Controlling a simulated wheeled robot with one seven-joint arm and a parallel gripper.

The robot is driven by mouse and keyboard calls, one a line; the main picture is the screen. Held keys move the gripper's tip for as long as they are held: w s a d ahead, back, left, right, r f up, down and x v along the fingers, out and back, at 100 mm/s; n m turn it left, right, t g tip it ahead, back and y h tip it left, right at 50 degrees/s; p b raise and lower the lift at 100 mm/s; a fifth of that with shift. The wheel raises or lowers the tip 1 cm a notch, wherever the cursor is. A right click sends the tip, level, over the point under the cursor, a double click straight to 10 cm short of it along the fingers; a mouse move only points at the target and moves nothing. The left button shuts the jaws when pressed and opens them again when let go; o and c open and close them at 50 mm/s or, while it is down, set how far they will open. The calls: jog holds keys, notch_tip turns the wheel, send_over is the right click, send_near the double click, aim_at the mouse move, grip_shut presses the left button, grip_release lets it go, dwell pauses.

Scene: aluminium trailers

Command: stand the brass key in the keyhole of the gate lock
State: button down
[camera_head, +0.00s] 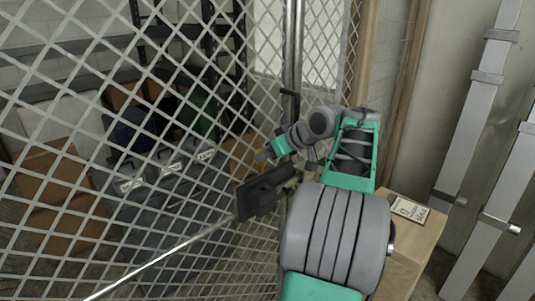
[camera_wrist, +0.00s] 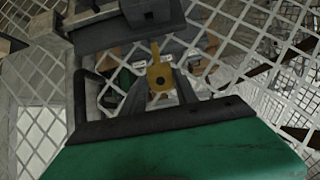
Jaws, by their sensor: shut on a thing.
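The gate lock (camera_head: 262,193) is a dark box on the wire mesh gate in the head view. In the wrist view the lock (camera_wrist: 130,30) fills the top, with a dark raised block near the top edge. The brass key (camera_wrist: 160,77) has a broad bow with a round hole, and its narrow shank points up at the lock. My gripper (camera_wrist: 161,88) is shut on the bow. In the head view my gripper (camera_head: 265,156) is just above the lock. The key tip overlaps the lock's lower edge in the wrist view; I cannot tell whether it touches. The keyhole is not clearly seen.
The mesh gate (camera_head: 90,130) stands close on the left, with a long rod (camera_head: 160,255) running down from the lock. Behind it are boxes and dark cases. A wooden crate (camera_head: 412,245) with a labelled item is at right, by tall metal posts (camera_head: 480,110).

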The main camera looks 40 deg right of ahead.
jog(key=shift+f+b, duration=3.5)
jog(key=shift+f, duration=0.95)
jog(key=c, duration=0.9)
grip_release()
jog(key=shift+o, duration=0.2)
jog(key=shift+s+r, duration=0.1)
jog(key=shift+s, duration=0.05)
jog(key=v, duration=0.7)
jog(key=shift+s+r, duration=0.2)
jog(key=shift+s, duration=0.05)
